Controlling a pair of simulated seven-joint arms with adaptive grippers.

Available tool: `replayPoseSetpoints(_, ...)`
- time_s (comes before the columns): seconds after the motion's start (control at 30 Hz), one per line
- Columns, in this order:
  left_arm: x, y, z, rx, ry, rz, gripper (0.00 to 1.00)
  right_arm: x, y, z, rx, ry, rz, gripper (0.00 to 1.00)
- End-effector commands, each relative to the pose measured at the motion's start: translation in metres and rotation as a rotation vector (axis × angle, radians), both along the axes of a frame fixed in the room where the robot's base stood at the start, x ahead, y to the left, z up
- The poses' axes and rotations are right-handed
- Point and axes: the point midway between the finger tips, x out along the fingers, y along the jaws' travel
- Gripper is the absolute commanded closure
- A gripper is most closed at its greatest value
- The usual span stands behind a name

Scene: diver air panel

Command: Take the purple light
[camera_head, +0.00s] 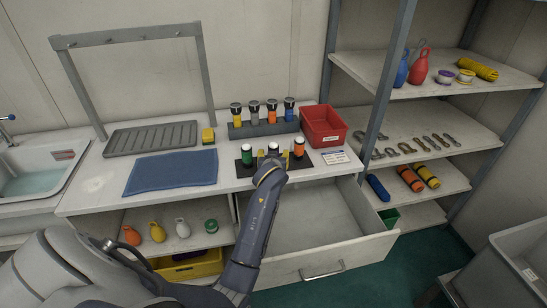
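No clearly purple light shows. A grey rack (263,129) on the counter holds upright dark-headed lights: a yellow light (236,118), a grey light (254,114), an orange light (271,115) and a blue light (289,112). In front is a black mat with a green white-topped cylinder (246,157) and an orange white-topped cylinder (299,148). My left gripper (273,157) is over this mat, between those two. A white-topped item (273,147) shows just beyond it; its body is mostly hidden, its colour unclear. Whether the fingers are closed on it cannot be told. My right gripper is not in view.
A red bin (323,126) stands right of the rack, a blue towel (172,171) and ribbed tray (152,138) left. Below, an open, empty drawer (310,222) juts out. Shelves (430,125) with bottles, shackles and rolls stand at right; a sink (40,170) is at left.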

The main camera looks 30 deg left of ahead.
Motion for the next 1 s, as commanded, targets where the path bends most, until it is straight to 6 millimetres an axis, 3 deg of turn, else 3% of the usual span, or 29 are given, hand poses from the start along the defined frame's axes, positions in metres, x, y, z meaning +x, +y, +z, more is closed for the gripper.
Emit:
replayPoseSetpoints(0.2, 0.013, 0.0079, -0.0059, 0.0, -0.001, 0.0, 0.38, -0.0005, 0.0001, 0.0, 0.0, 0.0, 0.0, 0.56)
replayPoseSetpoints(0.5, 0.0142, 0.0086, -0.0065, 0.0, -0.001, 0.0, 0.37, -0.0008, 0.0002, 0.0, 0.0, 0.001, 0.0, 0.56)
replayPoseSetpoints(1.0, 0.0141, 0.0084, -0.0065, -0.001, 0.0, 0.0, 0.95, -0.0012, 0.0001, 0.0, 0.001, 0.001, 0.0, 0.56)
